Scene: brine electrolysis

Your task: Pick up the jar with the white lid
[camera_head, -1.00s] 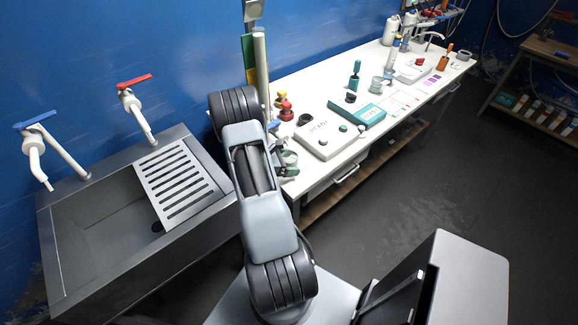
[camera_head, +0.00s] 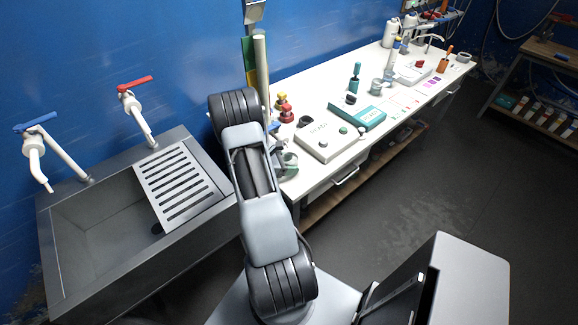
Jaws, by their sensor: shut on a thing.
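My gripper (camera_head: 280,154) is just beyond my arm, at the near left end of the white bench, and is mostly hidden behind the arm. It is shut on a small grey-green jar (camera_head: 290,166) with a pale top, which shows only in part to the right of the arm. The lid's colour and how the fingers sit on the jar are too small and covered to make out. I cannot tell whether the jar touches the bench.
The white bench (camera_head: 318,178) carries a pale box with buttons (camera_head: 325,143), a teal device (camera_head: 358,116), red and yellow knobs (camera_head: 284,109) and a teal-handled tool (camera_head: 355,78). A steel sink (camera_head: 95,235) with a slotted drainboard (camera_head: 180,180) stands left. Floor on the right is open.

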